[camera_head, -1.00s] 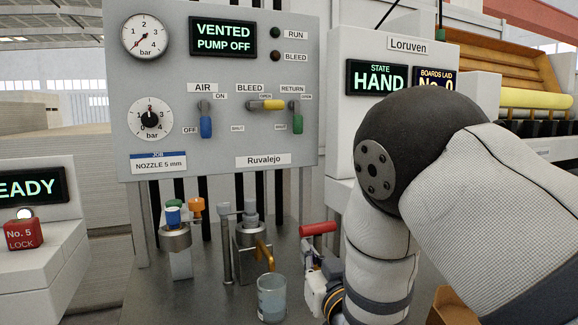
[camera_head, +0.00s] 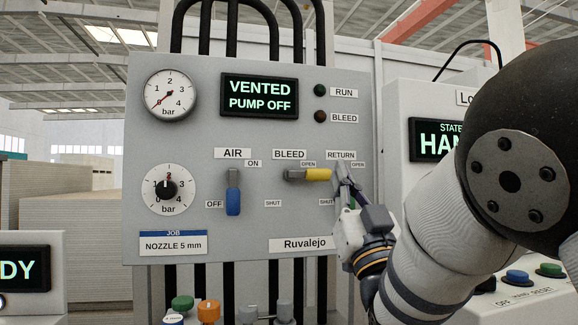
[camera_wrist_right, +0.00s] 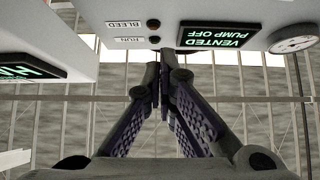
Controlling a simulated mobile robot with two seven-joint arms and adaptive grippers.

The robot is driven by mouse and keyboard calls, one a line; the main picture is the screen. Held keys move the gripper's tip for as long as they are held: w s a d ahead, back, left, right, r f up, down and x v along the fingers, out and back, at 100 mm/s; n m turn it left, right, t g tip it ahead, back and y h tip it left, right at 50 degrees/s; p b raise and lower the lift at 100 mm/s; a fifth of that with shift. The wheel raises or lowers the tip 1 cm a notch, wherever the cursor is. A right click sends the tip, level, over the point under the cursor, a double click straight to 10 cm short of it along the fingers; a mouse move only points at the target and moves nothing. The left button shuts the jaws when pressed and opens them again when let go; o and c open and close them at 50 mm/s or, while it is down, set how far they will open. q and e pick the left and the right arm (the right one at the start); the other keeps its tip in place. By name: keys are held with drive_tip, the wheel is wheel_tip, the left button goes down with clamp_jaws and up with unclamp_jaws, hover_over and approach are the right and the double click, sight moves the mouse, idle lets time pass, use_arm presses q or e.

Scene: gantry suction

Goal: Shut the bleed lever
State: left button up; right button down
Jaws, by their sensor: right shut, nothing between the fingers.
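The bleed lever (camera_head: 317,174) has a yellow handle lying level on the grey panel (camera_head: 215,130), pointing right, just below its OPEN label. Its SHUT label (camera_head: 273,203) is lower left. My right gripper (camera_head: 343,168) is shut and empty, with its fingertips just right of the yellow handle's end, over the return lever. I cannot tell whether the fingertips touch either lever. The green return lever (camera_head: 351,202) is mostly hidden behind my gripper. The right wrist view shows the closed fingers (camera_wrist_right: 162,65), with the panel upside down beyond them. My left gripper is not in view.
The blue air lever (camera_head: 233,200) hangs down to the left of the bleed lever. The display (camera_head: 260,95) reads VENTED, PUMP OFF. The BLEED lamp (camera_head: 320,117) is dark. The machine at right (camera_head: 400,110) stands beside my right arm. The panel below the bleed lever is clear.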

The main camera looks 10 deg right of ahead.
sight(307, 175)
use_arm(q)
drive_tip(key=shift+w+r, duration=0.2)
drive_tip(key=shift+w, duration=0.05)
use_arm(e)
drive_tip(key=w+r, duration=0.2)
drive_tip(key=w, duration=0.5)
drive_tip(key=shift+w+r, duration=0.35)
